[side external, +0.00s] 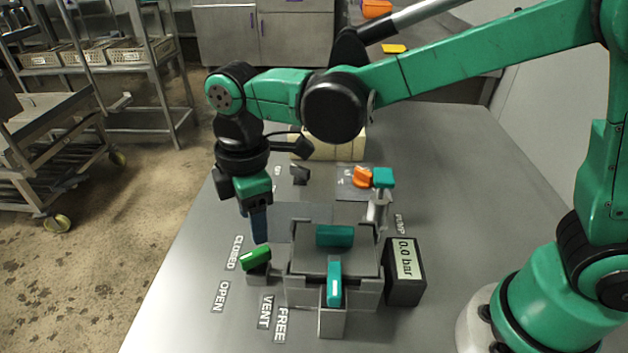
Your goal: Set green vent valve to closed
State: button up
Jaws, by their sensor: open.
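The green vent valve (256,260) is a small green handle on a grey block at the front left of the autoclave unit. The handle lies slanted, its right end higher in the picture. A CLOSED label (235,252) lies beside it on the upper left, and an OPEN label (219,297) lies to its lower left. A VENT label (265,312) is below it. My gripper (259,226) points down just above and behind the valve in the picture, apart from it. Its jaws are open and nothing shows between them; one finger hides most of the other.
The grey autoclave box (350,260) with teal handles (334,283) stands right of the valve. A pressure display (404,258) reads 0.0 bar. An orange knob (362,177), a teal-topped post (383,179) and a black knob (300,175) stand behind.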

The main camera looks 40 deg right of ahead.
aim_at(253, 253)
jog(key=shift+a+f+n, duration=0.3)
jog(key=shift+a, duration=0.15)
jog(key=shift+a+f, duration=0.1)
jog(key=shift+f, duration=2.75)
jog(key=shift+c, duration=0.3)
grip_shut()
